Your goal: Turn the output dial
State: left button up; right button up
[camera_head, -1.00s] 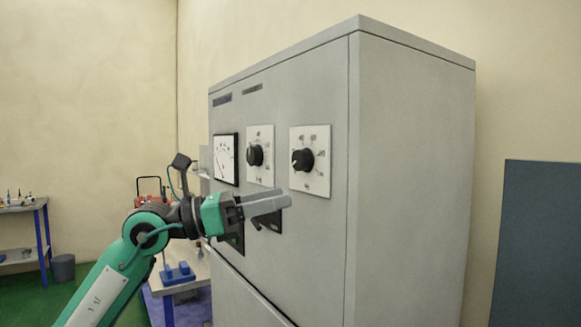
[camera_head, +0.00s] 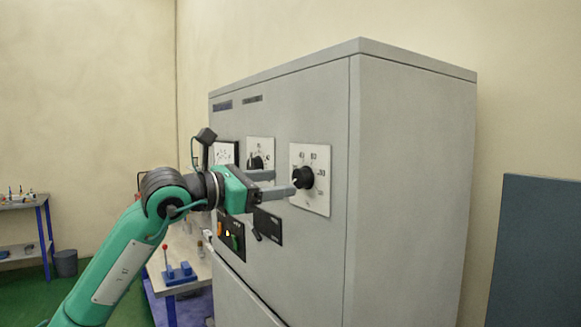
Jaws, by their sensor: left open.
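A tall grey cabinet (camera_head: 412,180) carries two black dials on white scale plates. The right dial (camera_head: 303,177) shows clearly; the left dial (camera_head: 256,163) is partly covered by my gripper. I cannot read which one is the output dial. My left gripper (camera_head: 280,184) is open, its two grey fingers pointing right toward the right dial. The lower fingertip is close to that dial's left side; I cannot tell if it touches. My right gripper is not in view.
A white gauge (camera_head: 226,153) sits left of the dials, partly hidden by my wrist. A black switch panel (camera_head: 232,238) with coloured buttons and a dark plate with a lever (camera_head: 267,226) are below. A workbench (camera_head: 182,283) stands behind my arm.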

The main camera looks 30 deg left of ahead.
aim_at(297, 181)
pick_arm(q)
jog(key=p+x, duration=0.1)
jog(key=x, duration=0.3)
jog(key=shift+w+d, duration=0.1)
jog(key=shift+c, duration=0.2)
jog(key=c, duration=1)
